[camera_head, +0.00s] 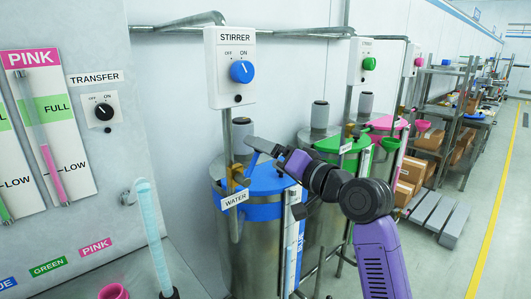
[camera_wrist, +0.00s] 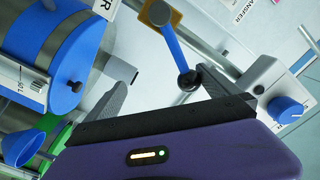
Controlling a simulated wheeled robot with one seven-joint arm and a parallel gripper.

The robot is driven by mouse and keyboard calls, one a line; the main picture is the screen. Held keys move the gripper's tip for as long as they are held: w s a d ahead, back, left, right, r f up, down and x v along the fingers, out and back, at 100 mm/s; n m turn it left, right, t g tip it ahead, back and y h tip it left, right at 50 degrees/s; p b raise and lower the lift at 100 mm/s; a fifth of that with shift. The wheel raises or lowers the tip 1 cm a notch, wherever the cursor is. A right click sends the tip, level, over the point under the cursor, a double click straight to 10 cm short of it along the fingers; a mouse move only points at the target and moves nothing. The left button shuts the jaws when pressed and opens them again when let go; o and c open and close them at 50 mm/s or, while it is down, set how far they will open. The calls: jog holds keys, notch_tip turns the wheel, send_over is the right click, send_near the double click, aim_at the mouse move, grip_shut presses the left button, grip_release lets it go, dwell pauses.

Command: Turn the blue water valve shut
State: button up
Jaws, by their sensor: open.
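The water valve has a brass body (camera_head: 238,178) on the pipe beside the WATER tag (camera_head: 234,200), in front of the blue-lidded steel drum (camera_head: 262,212). Its blue lever (camera_wrist: 171,43) runs from the brass body (camera_wrist: 158,13) down to a black ball end (camera_wrist: 188,80) in the wrist view. In the head view the blue lever (camera_head: 252,163) is partly hidden by my gripper. My gripper (camera_wrist: 163,70) is open, with its fingers apart. The ball end appears between the fingers, closer to the right one; I cannot tell whether they touch.
The STIRRER box (camera_head: 230,67) with its blue knob is above the valve. A green-lidded drum (camera_head: 342,143) and a pink one (camera_head: 388,124) stand behind. A panel with gauges (camera_head: 60,110) and a clear hose (camera_head: 152,235) are at left.

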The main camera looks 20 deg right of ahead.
jog(key=shift+w+d+f+b, duration=0.1)
jog(key=shift+d+f+b, duration=0.25)
jog(key=shift+f+b, duration=0.25)
jog(key=shift+w+d+f+b, duration=0.1)
jog(key=shift+d+f+b, duration=0.25)
jog(key=shift+f, duration=0.3)
jog(key=shift+w+d+f+b, duration=0.1)
jog(key=shift+d+f+b, duration=0.2)
jog(key=shift+f+b, duration=0.3)
jog(key=shift+f, duration=0.15)
jog(key=shift+f+b, duration=0.65)
jog(key=shift+f, duration=0.5)
jog(key=shift+d+f+b, duration=0.15)
jog(key=shift+f+b, duration=0.2)
jog(key=shift+f, duration=0.25)
jog(key=shift+s+a+r+p, duration=0.1)
jog(key=shift+a+r+p, duration=0.35)
jog(key=shift+r+p, duration=0.2)
